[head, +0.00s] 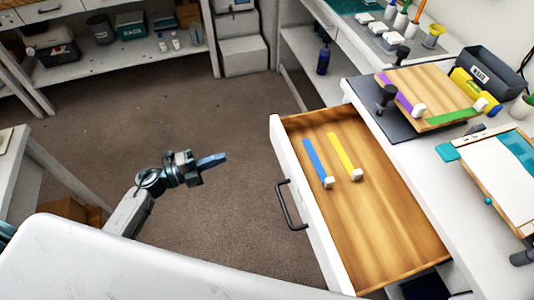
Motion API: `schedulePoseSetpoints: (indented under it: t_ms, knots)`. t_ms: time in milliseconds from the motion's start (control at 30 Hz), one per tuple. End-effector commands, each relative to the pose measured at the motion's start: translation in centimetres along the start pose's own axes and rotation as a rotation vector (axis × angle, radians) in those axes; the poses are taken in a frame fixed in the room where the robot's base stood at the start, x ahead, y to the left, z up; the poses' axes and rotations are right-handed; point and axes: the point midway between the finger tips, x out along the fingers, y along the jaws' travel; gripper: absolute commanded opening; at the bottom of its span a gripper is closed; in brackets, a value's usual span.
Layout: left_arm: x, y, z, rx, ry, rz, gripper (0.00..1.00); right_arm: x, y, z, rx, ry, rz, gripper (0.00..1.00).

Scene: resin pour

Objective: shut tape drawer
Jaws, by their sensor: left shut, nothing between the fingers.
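The tape drawer (383,240) is pulled open from under the white bench at the right. Its wooden inside holds a blue tape strip (315,160) and a yellow tape strip (343,152), each ending in a white roll. A dark handle (289,207) sits on its white front, facing left. My left gripper (212,161) is shut and empty, in the air to the left of the drawer front and apart from the handle. My right gripper is not in view.
The bench top (421,158) holds a wooden board (432,92) with purple and green tape, a dark box (488,72) and a yellow level (476,89). A shelf (125,55) stands at the back left. Brown floor between is clear.

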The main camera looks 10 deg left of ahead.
Motion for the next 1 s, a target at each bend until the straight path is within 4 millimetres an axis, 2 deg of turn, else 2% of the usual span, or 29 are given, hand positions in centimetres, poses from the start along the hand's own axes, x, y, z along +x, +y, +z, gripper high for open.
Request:
schedulePoseSetpoints:
  t_ms: [100,333,800,1000]
  knots:
    - [0.5,-1.3,-1.6,0.091,0.092,0.024,0.00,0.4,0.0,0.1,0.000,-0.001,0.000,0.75]
    - [2.2,-1.9,-2.2,0.110,0.112,0.027,0.00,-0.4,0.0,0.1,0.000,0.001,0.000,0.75]
    - [11.0,-1.7,-3.2,0.105,0.110,0.026,0.00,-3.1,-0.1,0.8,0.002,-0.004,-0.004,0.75]
    - [13.6,-1.4,-3.4,0.105,0.110,0.027,0.00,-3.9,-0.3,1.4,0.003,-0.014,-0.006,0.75]
